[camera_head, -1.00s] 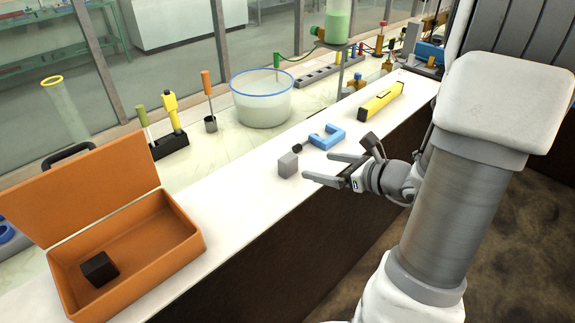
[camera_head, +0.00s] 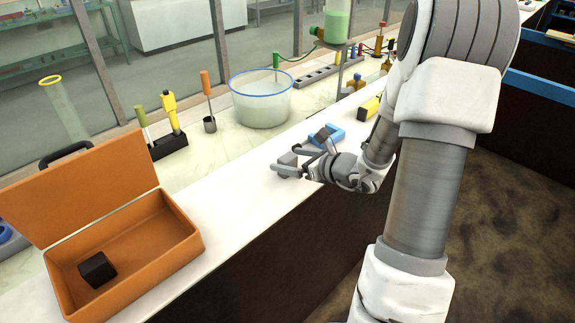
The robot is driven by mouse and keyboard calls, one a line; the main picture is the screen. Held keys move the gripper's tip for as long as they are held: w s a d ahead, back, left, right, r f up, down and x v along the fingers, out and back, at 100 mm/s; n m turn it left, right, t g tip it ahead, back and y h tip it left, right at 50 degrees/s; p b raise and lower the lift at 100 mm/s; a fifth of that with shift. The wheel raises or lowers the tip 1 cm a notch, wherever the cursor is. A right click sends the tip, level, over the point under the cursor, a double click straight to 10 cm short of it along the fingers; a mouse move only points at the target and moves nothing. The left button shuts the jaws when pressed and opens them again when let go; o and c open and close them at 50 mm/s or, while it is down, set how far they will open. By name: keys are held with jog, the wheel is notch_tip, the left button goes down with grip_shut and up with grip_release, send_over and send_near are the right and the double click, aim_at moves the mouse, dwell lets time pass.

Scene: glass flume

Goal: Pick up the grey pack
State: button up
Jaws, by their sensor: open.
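The grey pack (camera_head: 288,159) is a small grey block on the white ledge, right of the orange case. My gripper (camera_head: 285,162) is open, and its fingers reach left to the pack. One finger shows behind the pack and one in front of it, so the pack appears to sit between them. The fingers hide part of the pack. I cannot tell whether they touch it.
An open orange case (camera_head: 187,242) with a dark block (camera_head: 97,270) inside stands at the left. A blue clamp-shaped piece (camera_head: 332,134) lies just behind my gripper, and a yellow level (camera_head: 369,108) lies farther back. The white ledge between case and pack is clear.

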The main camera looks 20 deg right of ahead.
jog(key=c, duration=1.5)
jog(key=shift+r, duration=0.1)
jog(key=shift+c, duration=0.2)
